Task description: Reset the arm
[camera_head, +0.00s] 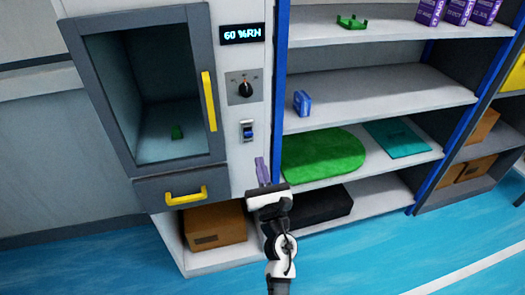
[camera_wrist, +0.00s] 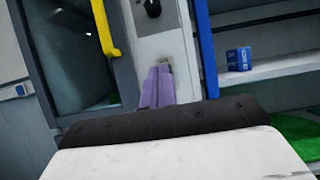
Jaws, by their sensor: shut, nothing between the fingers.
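My arm reaches up from the bottom middle of the head view. My gripper (camera_head: 262,162) has purple fingers, pressed together and empty. It is in front of the lower right part of the white and grey test cabinet's (camera_head: 224,171) front panel, close to the blue shelf post. In the wrist view my gripper (camera_wrist: 164,68) points at the white panel below the black knob, and its fingers hide the blue switch area. I cannot tell whether the fingertips touch the panel.
The chamber door has a yellow handle (camera_head: 209,101), and a drawer with a yellow handle (camera_head: 186,196) is below. Right shelves hold a blue box (camera_head: 302,103), a green mat (camera_head: 322,153) and a teal sheet (camera_head: 397,138). A cardboard box (camera_head: 215,225) sits low. Blue floor (camera_head: 370,265) is open in front.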

